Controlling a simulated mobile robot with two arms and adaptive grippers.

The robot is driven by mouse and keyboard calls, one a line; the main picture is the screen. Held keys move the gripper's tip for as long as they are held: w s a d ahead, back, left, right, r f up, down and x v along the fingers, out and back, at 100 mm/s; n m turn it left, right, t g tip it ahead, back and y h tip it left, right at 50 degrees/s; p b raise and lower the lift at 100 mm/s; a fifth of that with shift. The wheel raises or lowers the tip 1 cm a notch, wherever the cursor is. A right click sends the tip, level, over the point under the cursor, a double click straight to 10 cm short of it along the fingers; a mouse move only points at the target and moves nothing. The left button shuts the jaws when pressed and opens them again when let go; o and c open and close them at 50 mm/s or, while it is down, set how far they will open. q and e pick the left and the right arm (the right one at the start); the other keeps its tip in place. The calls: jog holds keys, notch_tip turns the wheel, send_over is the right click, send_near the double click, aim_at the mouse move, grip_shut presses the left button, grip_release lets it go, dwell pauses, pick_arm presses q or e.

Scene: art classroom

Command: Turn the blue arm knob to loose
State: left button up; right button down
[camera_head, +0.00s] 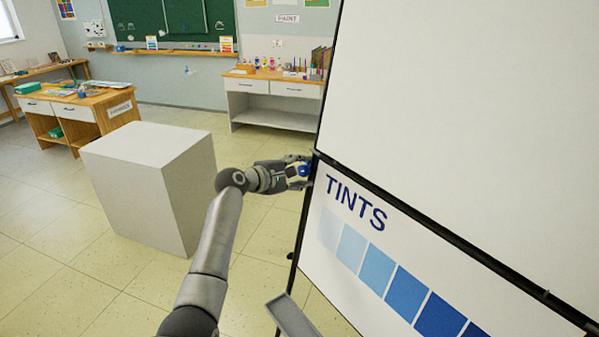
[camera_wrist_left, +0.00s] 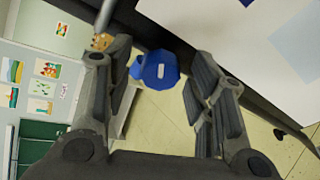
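The blue arm knob (camera_wrist_left: 157,69) sits at the left edge of a large white board and has a small white mark on its face. In the left wrist view it lies between the two fingers of my left gripper (camera_wrist_left: 160,62). The fingers are spread, one on each side of the knob, with a visible gap on the right side; whether the left finger touches it I cannot tell. In the head view my left gripper (camera_head: 300,171) is at the board's edge and partly hides the knob (camera_head: 306,168). My right gripper is not in view.
The white board (camera_head: 460,110) with a lower TINTS panel (camera_head: 335,275) and dark frame fills the right side. A grey block (camera_head: 185,190) stands left of my left arm. Wooden-topped tables (camera_head: 100,97) and a counter (camera_head: 262,88) are farther back. Floor between them is clear.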

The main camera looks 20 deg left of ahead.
pick_arm(q)
jog(key=v, duration=1.2)
dwell(0.5)
